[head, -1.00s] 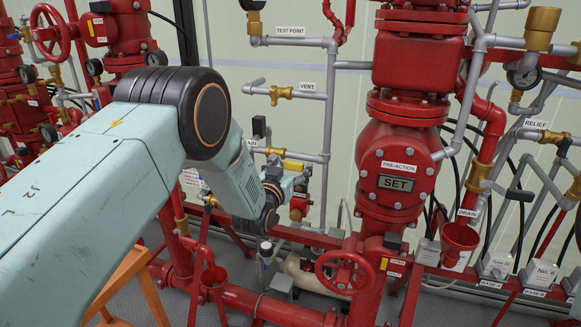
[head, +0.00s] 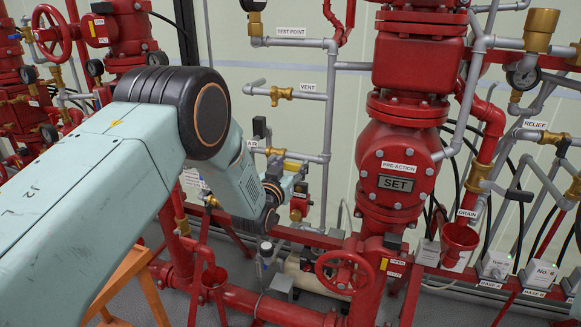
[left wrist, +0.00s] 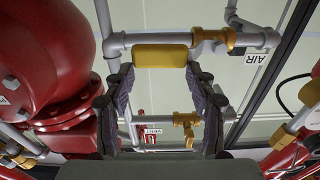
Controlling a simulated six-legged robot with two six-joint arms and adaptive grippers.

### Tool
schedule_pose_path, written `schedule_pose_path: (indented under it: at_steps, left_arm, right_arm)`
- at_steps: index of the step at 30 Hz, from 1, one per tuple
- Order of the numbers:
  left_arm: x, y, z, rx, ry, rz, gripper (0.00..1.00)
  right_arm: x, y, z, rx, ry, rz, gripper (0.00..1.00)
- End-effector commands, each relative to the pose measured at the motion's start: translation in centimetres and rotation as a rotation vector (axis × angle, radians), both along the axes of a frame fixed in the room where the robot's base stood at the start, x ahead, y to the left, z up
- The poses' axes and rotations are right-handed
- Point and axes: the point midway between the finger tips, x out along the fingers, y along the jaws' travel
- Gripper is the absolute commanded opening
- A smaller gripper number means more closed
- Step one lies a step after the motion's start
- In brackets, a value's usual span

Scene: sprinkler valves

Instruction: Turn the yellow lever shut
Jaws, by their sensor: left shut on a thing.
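The yellow lever (left wrist: 160,56) shows between the two fingertips of my left gripper (left wrist: 159,72) in the left wrist view. It lies roughly along the grey pipe, to the left of its brass valve (left wrist: 212,40), beside an upside-down AIR label (left wrist: 250,59). My left gripper is shut on the lever, with one finger at each side of it. In the head view the lever (head: 292,166) is small and partly hidden by my left gripper (head: 287,184). My right gripper is out of view.
A large red pre-action valve (head: 398,165) stands right of my left gripper, with a red handwheel (head: 343,271) below. A vent valve (head: 281,96) and grey pipes are above. Another red valve assembly (head: 125,40) is behind my left arm. The pipework around the gripper is tight.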

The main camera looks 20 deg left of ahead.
Motion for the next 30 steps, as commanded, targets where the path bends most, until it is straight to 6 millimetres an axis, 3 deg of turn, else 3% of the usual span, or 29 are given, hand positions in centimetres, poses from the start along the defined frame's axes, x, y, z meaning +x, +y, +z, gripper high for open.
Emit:
schedule_pose_path:
  at_steps: [11, 30]
  left_arm:
    - [-0.2, -0.1, -1.7, 0.113, 0.009, 0.000, 0.00]
    - [-0.1, 1.1, -6.1, 0.695, -0.009, 0.002, 0.00]
  right_arm:
    - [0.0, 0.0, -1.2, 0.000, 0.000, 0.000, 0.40]
    - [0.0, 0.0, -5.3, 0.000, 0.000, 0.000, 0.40]
